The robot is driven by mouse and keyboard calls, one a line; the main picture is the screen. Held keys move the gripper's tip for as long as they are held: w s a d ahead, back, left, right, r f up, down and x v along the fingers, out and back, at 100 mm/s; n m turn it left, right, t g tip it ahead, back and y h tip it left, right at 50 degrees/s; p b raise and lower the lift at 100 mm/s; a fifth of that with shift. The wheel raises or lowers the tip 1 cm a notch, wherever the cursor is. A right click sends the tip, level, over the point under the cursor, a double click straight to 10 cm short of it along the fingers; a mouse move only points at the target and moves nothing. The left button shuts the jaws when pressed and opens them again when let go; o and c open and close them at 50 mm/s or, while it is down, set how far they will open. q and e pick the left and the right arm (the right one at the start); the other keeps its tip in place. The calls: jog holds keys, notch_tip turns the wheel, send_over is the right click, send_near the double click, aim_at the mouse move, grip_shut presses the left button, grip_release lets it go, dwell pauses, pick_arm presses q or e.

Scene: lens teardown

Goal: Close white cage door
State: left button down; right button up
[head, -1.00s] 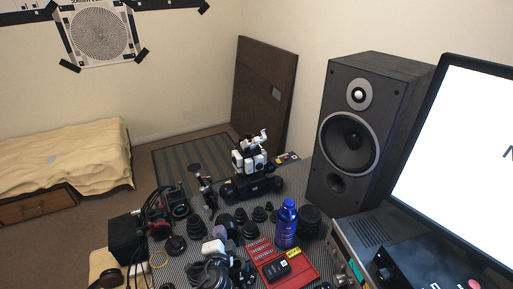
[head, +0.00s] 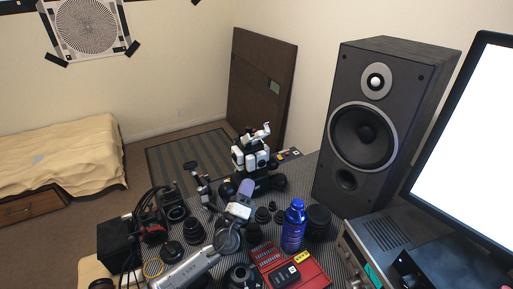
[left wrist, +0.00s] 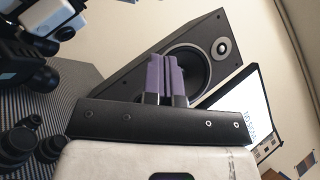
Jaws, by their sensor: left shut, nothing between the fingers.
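The white cage (head: 250,155), a white and black camera-like device, stands at the back of the table. A white piece juts from its upper right side (head: 262,133); I cannot tell whether this is its door. In the left wrist view the white cage (left wrist: 50,18) is cut off at the upper left. My left gripper (head: 246,187) has purple fingers and is in front of the cage, apart from it. In the left wrist view its purple fingers (left wrist: 166,75) are together and hold nothing. My right gripper is not in view.
Several black lenses (head: 194,231) crowd the table around my left arm. A blue bottle (head: 293,226) and a red tray (head: 307,271) are to the right. A tall speaker (head: 385,130) and a monitor (head: 468,150) stand on the right side.

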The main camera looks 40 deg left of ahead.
pick_arm(q)
jog(key=w+m+h, duration=0.1)
jog(key=p, duration=0.1)
send_near(254, 138)
jog(key=w+d+r, duration=0.4)
jog(key=w, duration=0.1)
jog(key=shift+w+a+r, duration=0.15)
jog(key=shift+a+r, duration=0.55)
jog(key=shift+a, duration=0.25)
